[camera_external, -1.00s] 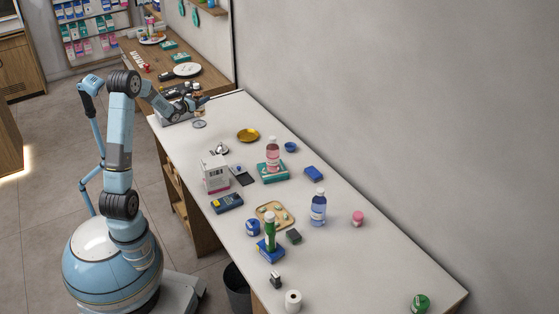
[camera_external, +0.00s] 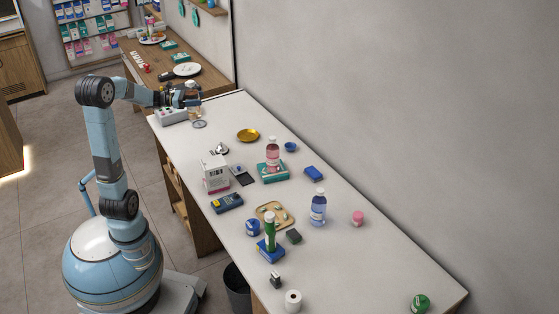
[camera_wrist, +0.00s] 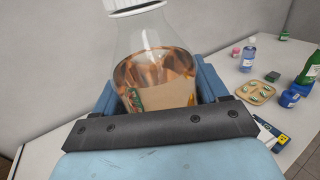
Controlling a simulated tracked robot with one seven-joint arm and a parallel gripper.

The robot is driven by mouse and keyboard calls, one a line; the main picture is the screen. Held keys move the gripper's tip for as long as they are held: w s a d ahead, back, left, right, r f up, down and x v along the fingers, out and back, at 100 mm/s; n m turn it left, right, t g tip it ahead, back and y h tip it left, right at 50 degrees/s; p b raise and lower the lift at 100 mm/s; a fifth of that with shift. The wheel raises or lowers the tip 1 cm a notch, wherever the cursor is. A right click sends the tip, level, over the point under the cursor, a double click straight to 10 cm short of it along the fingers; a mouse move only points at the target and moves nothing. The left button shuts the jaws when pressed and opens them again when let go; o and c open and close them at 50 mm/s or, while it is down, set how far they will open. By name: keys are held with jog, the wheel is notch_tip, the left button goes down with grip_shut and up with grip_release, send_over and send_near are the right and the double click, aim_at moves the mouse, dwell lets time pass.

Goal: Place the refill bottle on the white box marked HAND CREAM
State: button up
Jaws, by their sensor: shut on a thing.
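My gripper (camera_external: 188,100) is shut on the refill bottle at the far end of the long counter. In the wrist view the bottle (camera_wrist: 150,50) is clear, with a white cap, amber contents and a pale label, between the blue fingers. It looks roughly upright. In the external view it is small and partly hidden by my gripper; I cannot tell whether its base is clear of the counter. A white box (camera_external: 216,174) with a pink band stands on the counter, nearer the camera than my gripper. Its lettering is too small to read.
A yellow dish (camera_external: 248,135) and a silver bell (camera_external: 219,149) lie between my gripper and the box. A dark pad (camera_external: 244,179), a teal box (camera_external: 273,172) bearing a pink bottle (camera_external: 272,150), and a blue device (camera_external: 227,202) surround the box. A grey device (camera_external: 171,116) stands beside my gripper.

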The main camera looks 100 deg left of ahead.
jog(key=w+d+m+g+h, duration=0.15)
jog(key=d+m+h, duration=0.95)
jog(key=d, duration=1.3)
jog(key=w+a+f+n+h, duration=0.2)
jog(key=w+a+f, duration=0.6)
jog(key=w+f, duration=0.4)
jog(key=shift+a+f, duration=0.15)
jog(key=shift+f, duration=0.5)
jog(key=shift+f, duration=0.1)
jog(key=o, duration=1.5)
